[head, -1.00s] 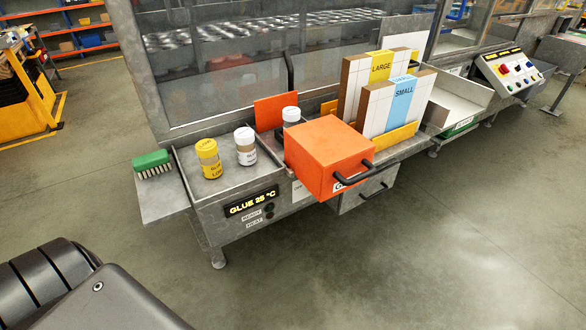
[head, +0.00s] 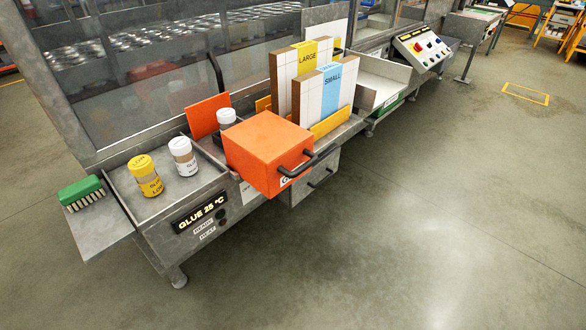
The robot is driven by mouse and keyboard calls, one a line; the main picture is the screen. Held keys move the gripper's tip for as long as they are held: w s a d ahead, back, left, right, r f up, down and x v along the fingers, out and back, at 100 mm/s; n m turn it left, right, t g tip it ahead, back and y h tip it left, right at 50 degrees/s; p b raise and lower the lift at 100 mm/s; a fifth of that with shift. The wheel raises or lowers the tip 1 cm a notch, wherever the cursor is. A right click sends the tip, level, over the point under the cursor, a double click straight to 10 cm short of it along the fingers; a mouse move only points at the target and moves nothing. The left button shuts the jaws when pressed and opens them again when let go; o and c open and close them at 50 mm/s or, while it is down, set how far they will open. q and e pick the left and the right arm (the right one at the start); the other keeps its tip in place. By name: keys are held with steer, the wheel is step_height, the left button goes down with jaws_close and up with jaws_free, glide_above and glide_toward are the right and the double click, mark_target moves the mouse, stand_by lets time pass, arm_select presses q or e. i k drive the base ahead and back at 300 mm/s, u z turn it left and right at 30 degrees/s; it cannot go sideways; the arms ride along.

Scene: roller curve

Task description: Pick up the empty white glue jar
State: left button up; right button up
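A jar with a white lid and a white label reading "GLU..." (head: 183,157) stands upright in the grey metal tray (head: 205,180). Its contents look brownish through the side; I cannot tell whether it is empty. A yellow-lidded glue jar (head: 146,176) stands upright to its left in the same tray. Another white-lidded jar (head: 226,118) stands farther right, partly hidden behind the orange box. Neither of my grippers is in view.
A green brush (head: 82,192) lies on the side shelf at the left. An orange box with a black handle (head: 265,150) stands right of the tray. Large and small panels (head: 318,88) stand behind it. The floor in front is clear.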

mark_target(226, 118)
steer(key=u, duration=0.1)
steer(key=k, duration=0.35)
steer(key=z, duration=0.8)
steer(key=i, duration=1.8)
steer(key=u, duration=0.75)
